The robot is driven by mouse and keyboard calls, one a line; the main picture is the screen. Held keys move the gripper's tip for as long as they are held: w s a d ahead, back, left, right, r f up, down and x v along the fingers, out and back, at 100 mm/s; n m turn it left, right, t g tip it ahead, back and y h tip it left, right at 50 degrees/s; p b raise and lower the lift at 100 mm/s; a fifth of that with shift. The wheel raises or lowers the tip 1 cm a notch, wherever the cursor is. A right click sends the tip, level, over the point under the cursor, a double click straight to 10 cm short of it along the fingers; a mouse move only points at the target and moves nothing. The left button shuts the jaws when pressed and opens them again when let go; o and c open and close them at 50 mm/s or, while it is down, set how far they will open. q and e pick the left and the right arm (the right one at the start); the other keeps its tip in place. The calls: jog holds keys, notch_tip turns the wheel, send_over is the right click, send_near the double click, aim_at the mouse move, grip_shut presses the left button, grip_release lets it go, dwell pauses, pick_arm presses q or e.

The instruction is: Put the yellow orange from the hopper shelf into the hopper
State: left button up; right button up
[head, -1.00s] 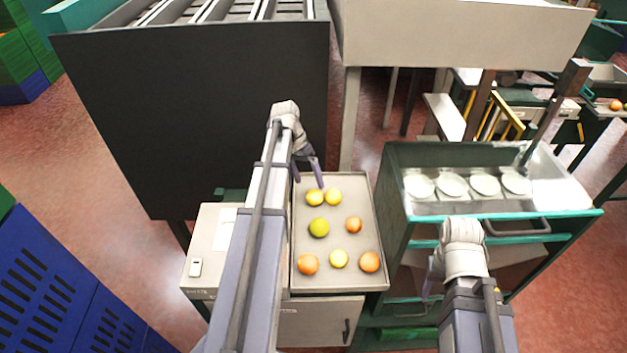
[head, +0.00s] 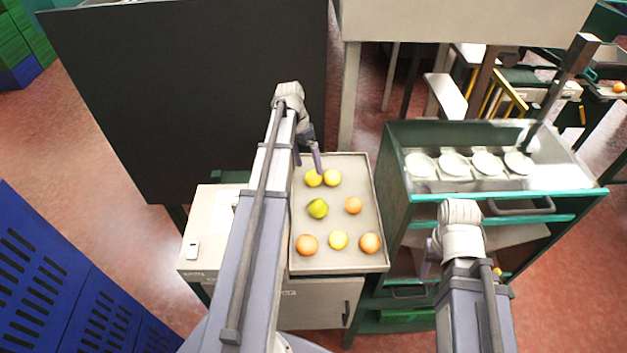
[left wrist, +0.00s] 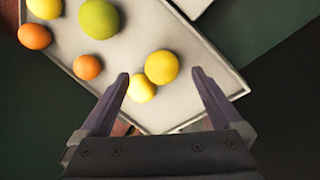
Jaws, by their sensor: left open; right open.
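A shallow grey tray (head: 372,200) holds several fruits. Two yellow oranges (head: 313,178) (head: 332,178) lie side by side near its back edge, and another yellow orange (head: 339,240) lies near the front. My left gripper (head: 308,163) is open and empty at the tray's back left, just above the back yellow pair. In the left wrist view a larger yellow orange (left wrist: 161,67) and a smaller one (left wrist: 142,88) show between the spread fingertips; contact cannot be told. My right gripper (head: 428,262) is open beside the teal-edged cabinet, partly hidden by its wrist. Which container is the hopper is unclear.
A greenish fruit (head: 317,208) and several orange ones (head: 353,205) share the tray. A tall black panel (head: 190,90) stands behind it. To the right is a teal-edged cabinet (head: 395,190) with several white cups (head: 453,164). Blue crates (head: 50,280) stand at left.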

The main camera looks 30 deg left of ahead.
aim_at(311, 172)
pick_arm(q)
jog(key=b+x, duration=0.3)
jog(key=shift+w+f, duration=0.3)
jog(key=shift+f, duration=0.15)
jog(key=shift+d+f+b, duration=0.2)
jog(key=shift+f+b, duration=0.3)
jog(key=shift+b, duration=0.05)
jog(key=shift+r, duration=0.1)
grip_shut()
notch_tip(311, 172, up, 10)
jog(key=p, duration=1)
jog(key=shift+s, duration=0.1)
